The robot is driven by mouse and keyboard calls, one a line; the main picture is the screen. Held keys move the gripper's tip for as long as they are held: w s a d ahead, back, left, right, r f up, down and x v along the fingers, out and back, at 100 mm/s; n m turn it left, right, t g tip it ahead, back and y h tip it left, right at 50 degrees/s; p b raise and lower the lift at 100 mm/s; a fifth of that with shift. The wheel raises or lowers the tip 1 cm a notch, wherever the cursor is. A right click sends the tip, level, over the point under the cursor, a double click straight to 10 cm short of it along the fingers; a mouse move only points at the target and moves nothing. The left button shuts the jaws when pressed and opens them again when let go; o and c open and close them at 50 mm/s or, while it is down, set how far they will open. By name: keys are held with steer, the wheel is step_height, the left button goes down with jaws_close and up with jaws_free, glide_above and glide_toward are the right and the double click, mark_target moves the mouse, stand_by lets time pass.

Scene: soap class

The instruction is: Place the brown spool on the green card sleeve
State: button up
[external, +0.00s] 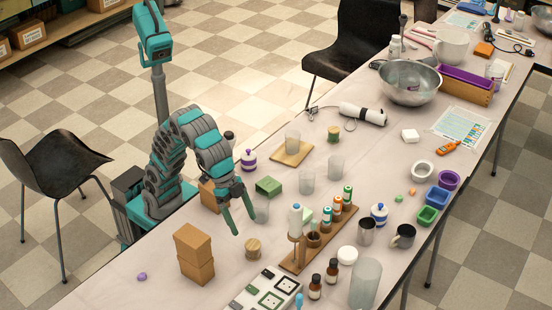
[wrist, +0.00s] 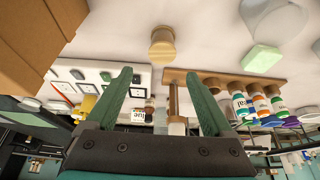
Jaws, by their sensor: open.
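The green card sleeve (external: 268,186) appears to be the small green open box lying on the table behind my gripper. I cannot make it out in the wrist view. My gripper (external: 242,222) is open and empty, with its green fingers pointing down, above and behind the spool and apart from it. Its fingers (wrist: 163,95) also show wide apart in the wrist view.
Stacked brown boxes (external: 195,253) stand left of the spool. A wooden rack (external: 318,240) with bottles stands to its right, and a white panel (external: 262,292) lies in front. A clear cup (external: 262,210) stands close beside my gripper. A pale green block (wrist: 263,58) is near the rack.

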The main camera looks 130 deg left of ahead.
mark_target(251, 244)
steer(key=shift+f, duration=1.8)
steer(key=shift+w+p+x, duration=0.2)
steer(key=shift+p+x, duration=0.15)
steer(key=shift+x, duration=3.4)
steer(key=shift+a+r, duration=0.15)
jaws_close()
